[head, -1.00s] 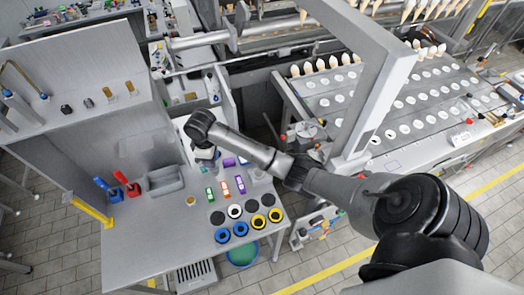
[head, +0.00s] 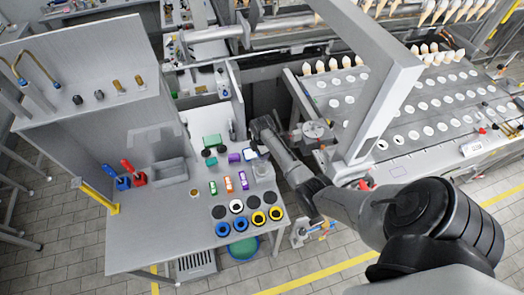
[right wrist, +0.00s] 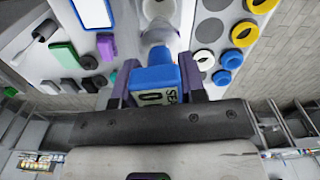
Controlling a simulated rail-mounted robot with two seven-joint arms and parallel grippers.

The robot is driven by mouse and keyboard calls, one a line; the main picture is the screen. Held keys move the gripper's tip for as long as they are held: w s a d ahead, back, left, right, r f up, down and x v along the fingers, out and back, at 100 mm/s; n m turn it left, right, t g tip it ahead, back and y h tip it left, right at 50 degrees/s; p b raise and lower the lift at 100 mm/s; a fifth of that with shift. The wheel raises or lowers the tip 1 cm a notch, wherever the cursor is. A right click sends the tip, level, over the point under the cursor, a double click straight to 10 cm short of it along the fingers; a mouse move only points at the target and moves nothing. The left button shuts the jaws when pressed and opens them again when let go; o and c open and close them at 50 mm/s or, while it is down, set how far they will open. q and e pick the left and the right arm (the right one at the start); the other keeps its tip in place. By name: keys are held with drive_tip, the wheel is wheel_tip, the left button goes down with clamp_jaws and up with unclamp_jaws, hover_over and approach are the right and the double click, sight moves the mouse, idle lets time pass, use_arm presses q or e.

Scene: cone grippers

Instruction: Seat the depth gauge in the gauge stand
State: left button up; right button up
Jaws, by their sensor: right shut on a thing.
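My right gripper (right wrist: 158,82) is shut on the depth gauge (right wrist: 152,76), a blue body with a white printed label between two purple fingers. In the head view the gauge shows as a small blue and white patch (head: 251,154) beside the end of my right arm. A pale, partly clear upright piece (head: 263,169), apparently the gauge stand, is just in front of it on the bench. In the right wrist view this pale piece (right wrist: 158,32) is straight beyond the gauge. I cannot tell whether they touch. My left gripper is not in view.
Blue, yellow, black and white rings (head: 238,225) lie along the bench's front right. Small green, orange and purple blocks (head: 229,184) stand left of the pale piece. A green block (head: 212,141) is behind. A grey bin (head: 167,172) and red and blue tools (head: 125,176) are left.

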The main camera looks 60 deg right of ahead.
drive_tip(key=shift+f, duration=0.15)
drive_tip(key=shift+f, duration=1.05)
wheel_tip(320, 180, down, 2)
drive_tip(key=b, duration=0.2)
drive_tip(key=shift+b, duration=0.3)
wheel_tip(320, 180, down, 3)
drive_tip(key=b, duration=0.3)
drive_tip(key=shift+b, duration=0.35)
drive_tip(key=shift+f, duration=0.35)
